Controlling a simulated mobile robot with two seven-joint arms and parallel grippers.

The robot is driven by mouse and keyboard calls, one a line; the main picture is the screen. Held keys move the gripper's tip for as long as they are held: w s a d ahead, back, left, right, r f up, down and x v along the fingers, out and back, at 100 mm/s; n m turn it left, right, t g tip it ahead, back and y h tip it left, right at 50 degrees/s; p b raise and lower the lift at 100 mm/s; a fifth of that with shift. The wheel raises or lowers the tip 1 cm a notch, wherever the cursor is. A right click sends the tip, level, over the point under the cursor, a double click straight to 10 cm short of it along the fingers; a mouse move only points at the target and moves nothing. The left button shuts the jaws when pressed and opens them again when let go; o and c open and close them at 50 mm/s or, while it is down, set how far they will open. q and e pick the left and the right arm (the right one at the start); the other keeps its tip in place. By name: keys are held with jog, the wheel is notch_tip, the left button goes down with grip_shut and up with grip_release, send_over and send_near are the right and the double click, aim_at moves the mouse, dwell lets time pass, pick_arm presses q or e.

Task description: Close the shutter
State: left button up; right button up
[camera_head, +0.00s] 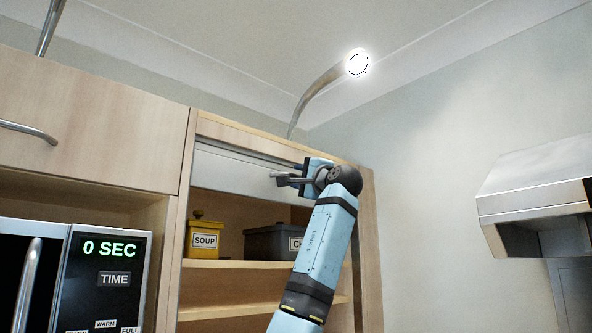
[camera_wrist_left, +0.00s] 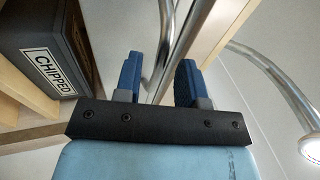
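The shutter (camera_head: 232,168) is a pale grey panel, rolled up at the top of the open cabinet, with the shelves below it exposed. A metal handle (camera_wrist_left: 166,35) shows in the left wrist view, passing between the two blue fingers. My left gripper (camera_head: 284,179) is up at the shutter's lower part in the head view. Its fingers are apart, with gaps beside the bar in the left wrist view (camera_wrist_left: 160,65). Whether either finger touches the bar is hard to tell. My left arm hides the right part of the shutter. My right gripper is not in view.
A yellow SOUP box (camera_head: 205,240) and a dark grey box labelled CHIPPED (camera_wrist_left: 50,65) stand on the cabinet shelf (camera_head: 225,264). A microwave (camera_head: 105,275) is at left, a range hood (camera_head: 535,195) at right. A lit curved lamp (camera_head: 357,64) hangs above.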

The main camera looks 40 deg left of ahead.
pick_arm(q)
jog(key=shift+x, duration=1.2)
grip_shut()
